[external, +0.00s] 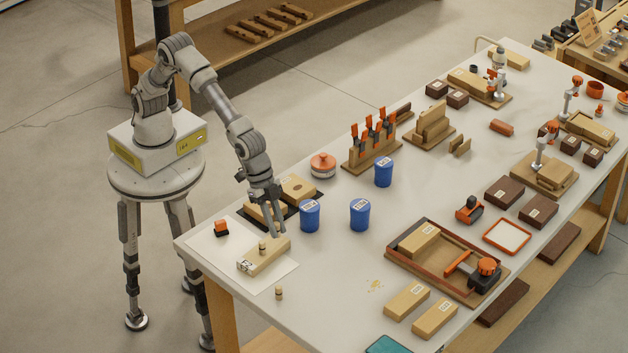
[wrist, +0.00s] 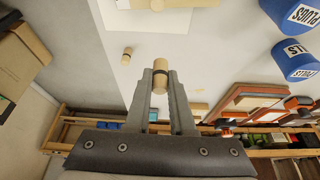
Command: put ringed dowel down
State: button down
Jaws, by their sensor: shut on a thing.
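My gripper (external: 276,231) hangs over the near-left part of the bench, just beyond a light wooden block (external: 270,259). In the wrist view its two fingers (wrist: 160,82) are shut on the ringed dowel (wrist: 160,68), a short light wooden peg with a dark band. The held dowel cannot be made out clearly in the external view. A second small dowel (external: 262,246) stands on the block. A third dowel (external: 279,292) is on the bench near the front edge; it also shows in the wrist view (wrist: 127,51).
The block lies on a white sheet (external: 213,245) beside an orange-and-black item (external: 221,228). Blue cups (external: 309,216) (external: 359,215) stand close to the right of my gripper. A framed wooden tray (external: 413,263) is farther right. Bare bench lies between the sheet and tray.

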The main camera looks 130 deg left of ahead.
jog(key=s+d+r+m, duration=0.2)
jog(key=s+d, duration=0.3)
jog(key=s, duration=0.8)
jog(key=b, duration=0.3)
send_over(275, 245)
jog(key=s, duration=0.2)
jog(key=shift+h, duration=0.3)
jog(key=f, duration=0.6)
jog(key=shift+w+a+f, duration=0.1)
jog(key=shift+a+f, duration=0.1)
jog(key=shift+f, duration=2.15)
jog(key=shift+f, duration=0.1)
jog(key=shift+f+b, duration=0.2)
jog(key=shift+b, duration=0.25)
jog(key=c, duration=0.8)
grip_release()
jog(key=shift+r, duration=0.1)
jog(key=shift+o, duration=0.2)
